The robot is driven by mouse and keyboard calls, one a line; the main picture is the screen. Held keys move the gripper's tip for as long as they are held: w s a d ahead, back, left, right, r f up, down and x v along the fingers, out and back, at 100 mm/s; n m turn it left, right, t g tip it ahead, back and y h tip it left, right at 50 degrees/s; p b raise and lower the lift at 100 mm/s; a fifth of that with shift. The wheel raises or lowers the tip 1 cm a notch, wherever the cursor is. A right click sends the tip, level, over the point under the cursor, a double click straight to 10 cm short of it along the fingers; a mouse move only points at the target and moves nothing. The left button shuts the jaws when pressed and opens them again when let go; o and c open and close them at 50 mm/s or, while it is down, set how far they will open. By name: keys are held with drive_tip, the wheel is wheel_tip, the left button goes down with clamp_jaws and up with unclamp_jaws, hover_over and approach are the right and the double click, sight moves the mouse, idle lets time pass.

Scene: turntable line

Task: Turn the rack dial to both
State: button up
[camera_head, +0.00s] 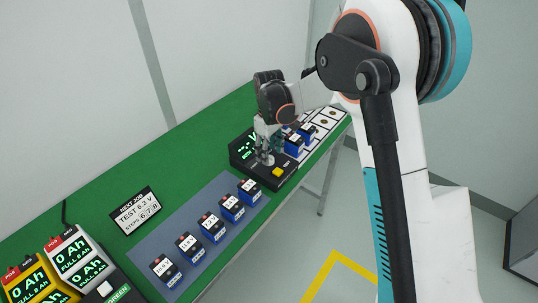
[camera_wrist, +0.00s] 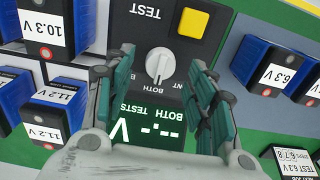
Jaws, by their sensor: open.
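The rack dial is a pale round knob (camera_wrist: 160,65) with a raised grip bar, on a black tester box (camera_head: 240,150). In the wrist view the picture is upside down. The bar points down the picture, towards the green display (camera_wrist: 145,125), which reads dashes, "V" and "BOTH TESTS". Labels beside the dial are partly hidden by the fingers; "BOTH" is legible. My gripper (camera_wrist: 161,60) is open, with one finger on each side of the dial; contact cannot be told. In the head view my gripper (camera_head: 264,155) is over the box and hides most of the dial.
A yellow TEST button (camera_wrist: 193,22) is beside the dial. Blue batteries (camera_head: 232,207) stand in a row on a grey-blue mat (camera_head: 150,245), and others stand behind the box. A sign (camera_head: 136,210) and coloured chargers (camera_head: 78,262) are at the left on the green table (camera_head: 75,185).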

sight(270, 156)
wheel_tip(270, 156, up, 10)
drive_tip(key=shift+f, duration=0.15)
idle(0.4)
drive_tip(key=s+d+r+m+t, duration=0.3)
drive_tip(key=s+d+r+m, duration=0.2)
drive_tip(key=s+d+r, duration=0.85)
drive_tip(key=s+d+f+m+t, duration=0.2)
drive_tip(key=s+d, duration=0.1)
drive_tip(key=s, duration=0.5)
drive_tip(key=s+d+f+m+t, duration=0.2)
drive_tip(key=s+d+m, duration=0.1)
drive_tip(key=s, duration=0.6)
drive_tip(key=shift+s+f, duration=0.2)
drive_tip(key=shift+s, duration=0.05)
